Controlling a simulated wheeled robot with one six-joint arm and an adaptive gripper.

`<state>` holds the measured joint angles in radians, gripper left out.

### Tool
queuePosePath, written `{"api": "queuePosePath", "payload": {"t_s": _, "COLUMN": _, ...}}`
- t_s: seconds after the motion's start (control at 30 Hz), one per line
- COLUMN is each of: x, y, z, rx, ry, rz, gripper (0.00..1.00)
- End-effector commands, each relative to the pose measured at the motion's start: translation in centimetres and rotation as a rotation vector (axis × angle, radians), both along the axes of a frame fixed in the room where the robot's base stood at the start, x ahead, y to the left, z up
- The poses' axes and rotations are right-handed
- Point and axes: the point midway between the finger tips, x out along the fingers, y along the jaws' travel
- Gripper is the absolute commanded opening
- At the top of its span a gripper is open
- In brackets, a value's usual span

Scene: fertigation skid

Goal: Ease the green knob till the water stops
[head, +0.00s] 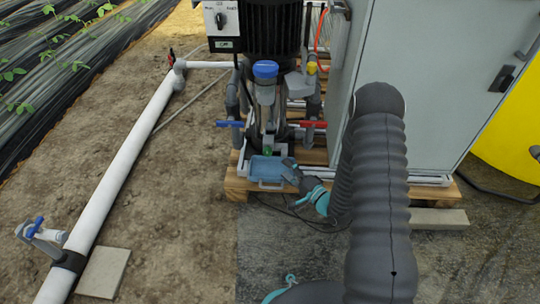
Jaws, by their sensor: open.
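The small green knob (267,151) sits low at the front of the pump skid, just above a shallow tray (270,186). The tray looks bluish inside, perhaps from water; I cannot make out a stream falling into it. My gripper (288,168) is open and empty at the tray's right side, to the right of and below the knob and apart from it. Its fingers are small and dark here, and my arm hides part of the skid behind it.
A blue-handled valve (230,124) and a red-handled valve (313,124) flank the knob. A blue-capped filter (265,70) stands above it. A grey cabinet (440,80) blocks the right. The wooden pallet (236,187) edges the skid; bare soil lies left.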

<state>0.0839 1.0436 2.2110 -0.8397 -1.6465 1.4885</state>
Motion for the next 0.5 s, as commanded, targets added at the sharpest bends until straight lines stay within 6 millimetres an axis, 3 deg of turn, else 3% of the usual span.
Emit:
{"api": "queuePosePath", "payload": {"t_s": 0.2, "x": 3.0, "y": 3.0, "z": 0.0, "rx": 0.000, "ry": -0.004, "rz": 0.003, "gripper": 0.58}}
{"api": "queuePosePath", "payload": {"t_s": 0.5, "x": 6.2, "y": 5.9, "z": 0.0, "rx": -0.002, "ry": -0.003, "rz": 0.001, "gripper": 0.58}}
